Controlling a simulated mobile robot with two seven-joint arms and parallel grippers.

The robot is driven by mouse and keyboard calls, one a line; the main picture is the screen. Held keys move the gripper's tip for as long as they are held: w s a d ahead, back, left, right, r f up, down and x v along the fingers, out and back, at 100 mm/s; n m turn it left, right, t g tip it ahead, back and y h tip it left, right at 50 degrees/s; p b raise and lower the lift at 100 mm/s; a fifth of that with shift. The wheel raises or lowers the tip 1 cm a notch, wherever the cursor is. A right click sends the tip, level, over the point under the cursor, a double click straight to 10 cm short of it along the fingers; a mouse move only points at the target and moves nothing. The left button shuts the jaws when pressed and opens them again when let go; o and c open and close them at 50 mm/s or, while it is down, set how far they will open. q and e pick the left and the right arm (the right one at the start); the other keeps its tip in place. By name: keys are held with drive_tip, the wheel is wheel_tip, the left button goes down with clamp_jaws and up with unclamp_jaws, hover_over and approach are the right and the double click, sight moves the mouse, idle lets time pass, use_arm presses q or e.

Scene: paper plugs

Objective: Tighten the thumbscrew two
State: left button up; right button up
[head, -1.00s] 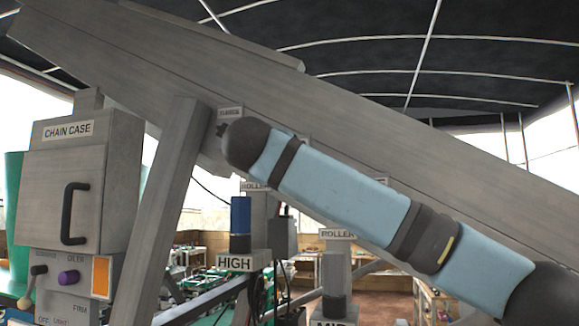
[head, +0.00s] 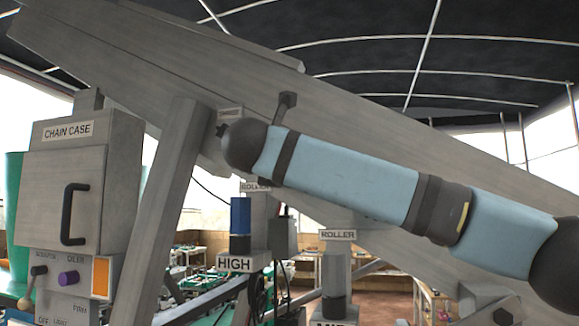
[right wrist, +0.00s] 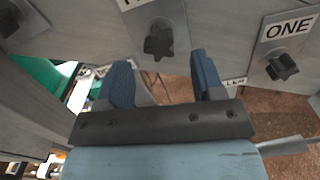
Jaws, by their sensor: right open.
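In the right wrist view my right gripper (right wrist: 160,62) is open, with its two blue fingers apart and nothing between them. A dark star-shaped thumbscrew (right wrist: 158,41) on a grey plate lies just beyond the fingertips, roughly in line with the gap. Its label (right wrist: 133,4) is cut off by the top edge, so I cannot read it. A second star knob (right wrist: 282,67) sits to the right, under a label reading ONE (right wrist: 288,28). In the head view my right arm crosses the middle; its gripper cannot be made out. My left gripper is not in view.
A sloping grey beam (head: 170,75) runs behind my right arm, with a grey post (head: 165,200) under it. The chain case (head: 75,190) stands at left with a handle, a purple knob (head: 69,278) and a lever. A blue-topped HIGH unit (head: 240,216) stands below the arm.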

drive_tip(key=shift+n, duration=0.7)
drive_tip(key=shift+w, duration=0.15)
drive_tip(key=shift+x, duration=1.85)
drive_tip(key=c, duration=0.9)
